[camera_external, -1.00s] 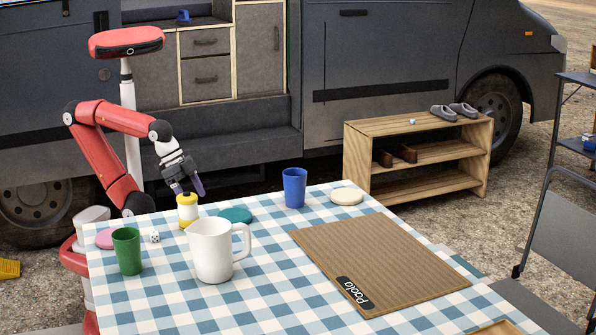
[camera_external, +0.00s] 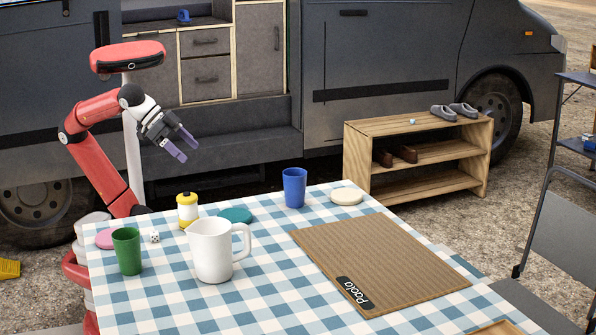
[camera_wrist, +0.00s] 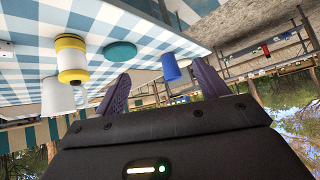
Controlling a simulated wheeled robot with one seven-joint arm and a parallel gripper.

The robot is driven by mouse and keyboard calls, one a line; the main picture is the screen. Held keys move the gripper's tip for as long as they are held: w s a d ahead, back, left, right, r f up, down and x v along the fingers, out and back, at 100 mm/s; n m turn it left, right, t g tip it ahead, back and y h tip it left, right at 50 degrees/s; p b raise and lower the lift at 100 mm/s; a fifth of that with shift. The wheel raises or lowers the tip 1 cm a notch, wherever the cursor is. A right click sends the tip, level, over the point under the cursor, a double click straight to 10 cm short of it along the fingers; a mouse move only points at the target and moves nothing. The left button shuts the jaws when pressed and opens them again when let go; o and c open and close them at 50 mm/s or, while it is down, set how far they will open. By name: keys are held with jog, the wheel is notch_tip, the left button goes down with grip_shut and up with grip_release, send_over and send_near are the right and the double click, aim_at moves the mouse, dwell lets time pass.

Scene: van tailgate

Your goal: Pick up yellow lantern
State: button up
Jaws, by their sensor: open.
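The yellow lantern (camera_external: 187,210), with yellow top and bottom and a white middle, stands upright on the checkered table (camera_external: 270,300), near the edge closest to my base. It also shows in the wrist view (camera_wrist: 71,58) at the upper left. My gripper (camera_external: 189,147) is above and behind the lantern, apart from it, with its purple fingers spread and nothing between them. In the wrist view the fingers (camera_wrist: 163,90) are wide apart and the lantern lies left of them.
A white pitcher (camera_external: 212,252) stands just in front of the lantern. Close by are a green cup (camera_external: 127,251), a small white die (camera_external: 154,237), a pink disc (camera_external: 105,238), a teal disc (camera_external: 236,215) and a blue cup (camera_external: 294,188). A brown mat (camera_external: 380,263) lies to the right.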

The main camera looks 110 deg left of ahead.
aim_at(195, 217)
jog(key=w+d+f+t+b, duration=0.1)
jog(key=d+f+b, duration=0.1)
jog(key=d, duration=0.3)
jog(key=w+d+f+t+b, duration=0.1)
jog(key=w+d+f+b, duration=0.1)
jog(key=d, duration=0.4)
jog(key=w+d+f+t+b, duration=0.1)
jog(key=d+f+t+b, duration=0.1)
jog(key=d, duration=0.3)
jog(key=shift+w+d+f+n+y, duration=0.25)
jog(key=shift+w+d+n+y, duration=0.05)
jog(key=shift+d, duration=0.1)
jog(key=shift+w+a+f, duration=0.15)
jog(key=shift+w+f, duration=0.35)
jog(key=x, duration=0.6)
jog(key=shift+w+a+f+b, duration=0.1)
jog(key=shift+w+a+b, duration=0.05)
jog(key=shift+w+b, duration=0.25)
jog(key=shift+s, duration=0.1)
jog(key=c, duration=1.1)
jog(key=shift+c, duration=0.2)
